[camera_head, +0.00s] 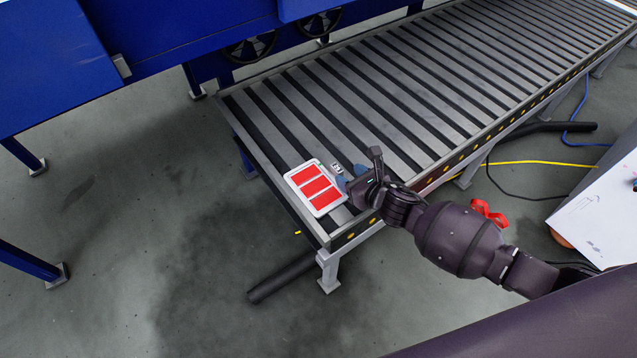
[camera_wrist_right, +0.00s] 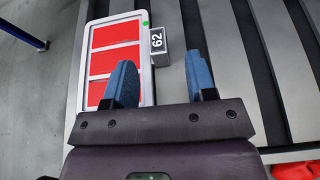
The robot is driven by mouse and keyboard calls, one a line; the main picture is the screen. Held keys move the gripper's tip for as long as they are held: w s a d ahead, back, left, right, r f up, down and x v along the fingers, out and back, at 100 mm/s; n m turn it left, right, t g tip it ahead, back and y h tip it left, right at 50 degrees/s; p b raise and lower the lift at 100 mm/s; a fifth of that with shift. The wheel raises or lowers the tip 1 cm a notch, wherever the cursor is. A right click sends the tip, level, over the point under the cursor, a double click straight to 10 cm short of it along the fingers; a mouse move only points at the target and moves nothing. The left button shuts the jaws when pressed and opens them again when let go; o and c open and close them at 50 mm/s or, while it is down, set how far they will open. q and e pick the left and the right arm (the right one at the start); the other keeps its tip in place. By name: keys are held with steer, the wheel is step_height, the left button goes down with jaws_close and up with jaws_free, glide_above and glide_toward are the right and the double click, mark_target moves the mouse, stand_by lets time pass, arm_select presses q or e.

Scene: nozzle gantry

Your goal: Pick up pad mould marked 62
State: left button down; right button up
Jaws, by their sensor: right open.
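The pad mould marked 62 is a white frame with three red panels (camera_head: 316,188), lying flat at the near end of the roller conveyor. In the right wrist view the mould (camera_wrist_right: 146,90) shows a grey block with the label 62 (camera_wrist_right: 157,40) on its right side and a green dot near its top corner. My right gripper (camera_head: 352,182) is at the mould's right edge. In the wrist view its blue fingers (camera_wrist_right: 161,82) are apart, the left one over the mould's red panels and the right one clear of it. Whether they touch it I cannot tell. My left gripper is not in view.
The roller conveyor (camera_head: 430,85) runs to the upper right, its rollers free beyond the mould. A blue machine (camera_head: 60,70) stands behind. A white panel (camera_head: 600,215), a red strap (camera_head: 488,212) and yellow and blue cables lie at right. Floor at lower left is clear.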

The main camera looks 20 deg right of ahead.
mark_target(337, 168)
steer(key=b+x, duration=0.1)
steer(key=x, duration=0.2)
steer(key=shift+w+a+f, duration=0.15)
steer(key=shift+w+a, duration=0.05)
steer(key=shift+a, duration=0.1)
steer(key=shift+w+a, duration=0.15)
steer(key=shift+w, duration=0.45)
jaws_close()
